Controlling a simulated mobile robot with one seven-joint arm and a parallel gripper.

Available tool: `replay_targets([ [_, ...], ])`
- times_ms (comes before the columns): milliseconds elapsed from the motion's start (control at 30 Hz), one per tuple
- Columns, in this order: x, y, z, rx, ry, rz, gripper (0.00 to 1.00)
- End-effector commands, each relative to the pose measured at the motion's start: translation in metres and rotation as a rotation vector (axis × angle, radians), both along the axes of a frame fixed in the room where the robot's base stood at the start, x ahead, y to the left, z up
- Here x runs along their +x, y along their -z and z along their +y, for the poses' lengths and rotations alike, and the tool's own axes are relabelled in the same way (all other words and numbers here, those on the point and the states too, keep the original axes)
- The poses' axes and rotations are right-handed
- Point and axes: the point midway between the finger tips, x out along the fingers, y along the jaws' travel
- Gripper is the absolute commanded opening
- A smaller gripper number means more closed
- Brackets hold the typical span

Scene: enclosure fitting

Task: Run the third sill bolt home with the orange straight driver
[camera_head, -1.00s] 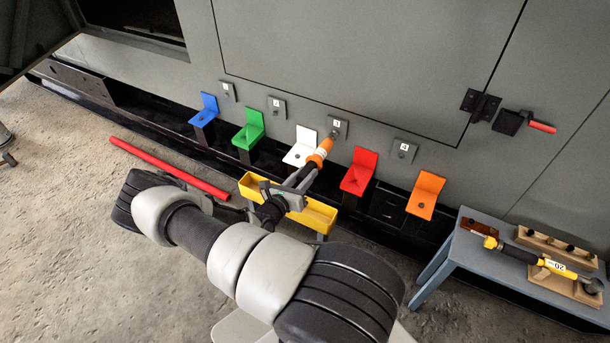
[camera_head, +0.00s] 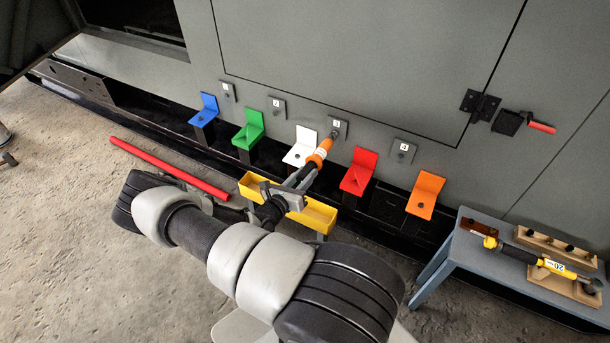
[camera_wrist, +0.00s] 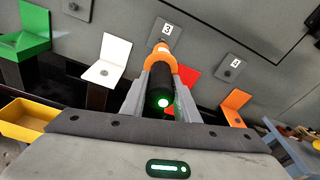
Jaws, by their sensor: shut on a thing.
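The orange straight driver (camera_head: 318,157) has an orange front part and a black body (camera_wrist: 160,90). My gripper (camera_head: 302,178) is shut on the black body. The driver's nose reaches up to the plate marked 3 (camera_head: 338,127) on the grey wall and appears to meet the bolt there. The nose covers that bolt, so I cannot tell how deep it sits. In the wrist view a green light glows on the driver's rear end, between my fingers. The plate marked 4 (camera_head: 403,150) has a dark bolt.
Blue (camera_head: 208,106), green (camera_head: 250,127), white (camera_head: 303,144), red (camera_head: 361,170) and orange (camera_head: 427,193) brackets stand along the sill. A yellow trough (camera_head: 320,217) is below. A yellow tool (camera_head: 520,253) lies on the blue-grey bench (camera_head: 462,247) at right. A red bar (camera_head: 165,168) is at left.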

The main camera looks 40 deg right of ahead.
Motion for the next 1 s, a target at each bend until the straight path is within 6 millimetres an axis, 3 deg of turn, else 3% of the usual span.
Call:
replay_targets([
  [167, 0.000, -0.005, -0.001, -0.010, 0.001, -0.006, 0.00],
  [1000, -0.016, -0.003, 0.041, -0.006, 0.000, -0.004, 0.00],
])
